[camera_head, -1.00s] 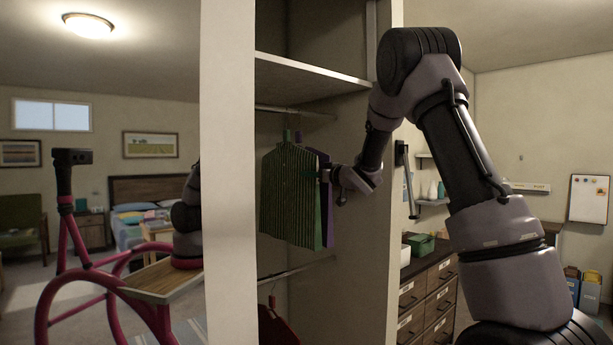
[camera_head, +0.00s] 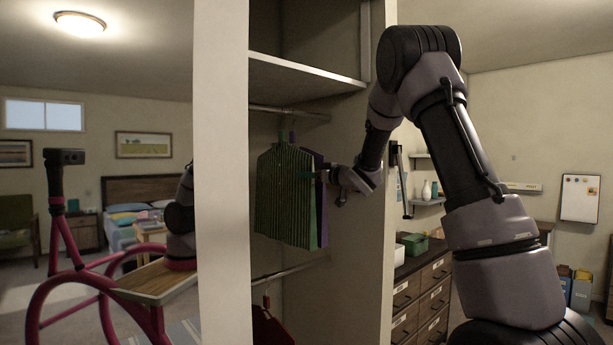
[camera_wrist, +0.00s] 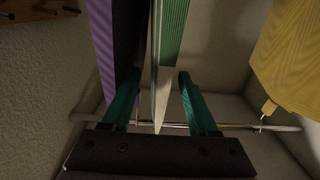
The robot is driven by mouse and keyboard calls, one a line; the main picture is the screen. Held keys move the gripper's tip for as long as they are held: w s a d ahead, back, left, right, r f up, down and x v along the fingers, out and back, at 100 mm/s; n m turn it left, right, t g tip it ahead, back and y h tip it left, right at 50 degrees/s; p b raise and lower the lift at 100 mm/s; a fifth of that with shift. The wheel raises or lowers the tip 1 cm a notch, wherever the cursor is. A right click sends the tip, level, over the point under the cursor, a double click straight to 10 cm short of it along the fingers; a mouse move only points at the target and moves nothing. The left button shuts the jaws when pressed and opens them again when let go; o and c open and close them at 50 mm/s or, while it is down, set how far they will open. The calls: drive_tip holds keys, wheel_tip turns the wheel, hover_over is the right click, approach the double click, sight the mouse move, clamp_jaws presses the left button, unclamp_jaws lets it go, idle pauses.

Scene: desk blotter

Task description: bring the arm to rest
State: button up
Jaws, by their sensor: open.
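My gripper (camera_head: 328,178) is at the right edge of the hanging clothes in the open wardrobe, with the arm reaching in from the right. In the wrist view its two teal fingers (camera_wrist: 160,88) are spread apart. A green striped shirt (camera_head: 284,195) hangs from the upper rail; its edge (camera_wrist: 174,30) shows ahead between the fingers. A purple garment (camera_head: 322,228) hangs just behind it and shows ahead of the left finger in the wrist view (camera_wrist: 104,45). I cannot tell whether the fingers touch either garment.
The wardrobe's white upright (camera_head: 222,170) stands left of the clothes, with a shelf (camera_head: 305,80) above. A red garment (camera_head: 270,325) hangs below. A yellow garment (camera_wrist: 290,60) is at the right in the wrist view. A drawer unit (camera_head: 420,295) stands right of the wardrobe.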

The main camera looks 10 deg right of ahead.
drive_tip(key=s+d+r+m+g+h, duration=0.15)
drive_tip(key=s+d+m+h, duration=0.3)
drive_tip(key=s+d, duration=0.45)
drive_tip(key=s+d+r+m+t+h, duration=0.1)
drive_tip(key=s+d+r+m+h, duration=0.25)
drive_tip(key=s+d+h, duration=0.6)
drive_tip(key=s+a+f+m+g+y, duration=0.1)
drive_tip(key=s+a+f+g+y, duration=0.1)
drive_tip(key=s, duration=0.7)
drive_tip(key=s+a+f+m+g+y, duration=0.1)
drive_tip(key=s+a+f+g+y, duration=0.1)
drive_tip(key=s, duration=0.7)
drive_tip(key=s+a+f+g+y, duration=0.2)
drive_tip(key=s+a+f+g, duration=0.1)
drive_tip(key=s, duration=0.6)
drive_tip(key=shift+a+f+m, duration=0.4)
drive_tip(key=shift+a+f, duration=0.2)
drive_tip(key=shift+f, duration=0.05)
